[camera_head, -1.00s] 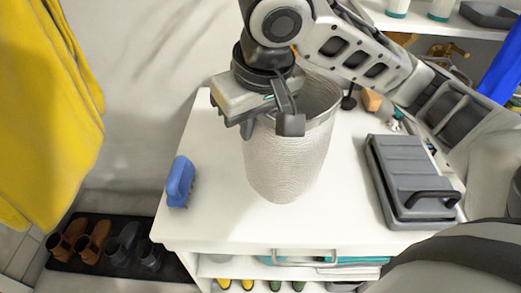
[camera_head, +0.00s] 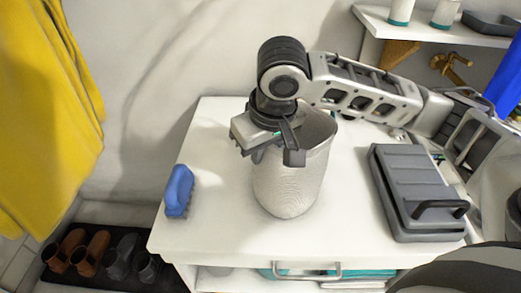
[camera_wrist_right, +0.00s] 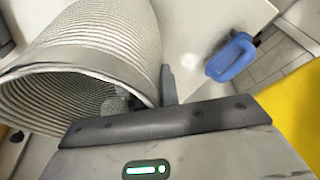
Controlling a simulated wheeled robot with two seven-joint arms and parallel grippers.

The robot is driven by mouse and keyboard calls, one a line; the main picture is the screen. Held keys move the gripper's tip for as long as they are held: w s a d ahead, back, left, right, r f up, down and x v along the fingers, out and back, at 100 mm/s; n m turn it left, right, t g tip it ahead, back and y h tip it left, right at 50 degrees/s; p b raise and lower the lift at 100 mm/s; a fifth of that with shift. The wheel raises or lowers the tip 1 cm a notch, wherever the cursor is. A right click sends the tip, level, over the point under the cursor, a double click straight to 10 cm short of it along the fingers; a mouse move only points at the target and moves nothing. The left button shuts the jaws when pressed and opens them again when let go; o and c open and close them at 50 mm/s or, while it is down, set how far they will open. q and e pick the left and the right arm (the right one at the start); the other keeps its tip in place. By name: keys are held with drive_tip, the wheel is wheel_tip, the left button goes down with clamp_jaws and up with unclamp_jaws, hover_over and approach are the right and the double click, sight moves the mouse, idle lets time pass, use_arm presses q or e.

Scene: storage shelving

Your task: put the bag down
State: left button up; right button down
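The bag (camera_head: 290,185) is a light grey, ribbed, open-topped container, upright over the middle of the white tabletop (camera_head: 225,225). Its base is at or very close to the surface; I cannot tell if it touches. My right gripper (camera_head: 275,150) is at the bag's rim on the left side, with the fingers across the wall, and appears shut on it. In the right wrist view the bag's ribbed inside and rim (camera_wrist_right: 120,65) lie against the gripper, and the fingertips are mostly hidden. My left gripper is not in view.
A blue brush (camera_head: 179,190) lies left of the bag. A grey case (camera_head: 415,190) with a dark handle lies to the right. Small items sit behind the bag, partly hidden. A yellow garment (camera_head: 50,110) hangs at left; boots stand on a dark floor mat. The front-left tabletop is clear.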

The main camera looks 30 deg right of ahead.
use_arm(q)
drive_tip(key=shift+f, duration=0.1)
use_arm(e)
drive_tip(key=c, duration=1.7)
unclamp_jaws()
use_arm(q)
drive_tip(key=p, duration=0.2)
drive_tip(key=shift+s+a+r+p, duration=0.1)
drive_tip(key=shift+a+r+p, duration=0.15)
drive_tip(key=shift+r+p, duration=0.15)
use_arm(e)
drive_tip(key=v, duration=1.2)
drive_tip(key=shift+a+r, duration=0.1)
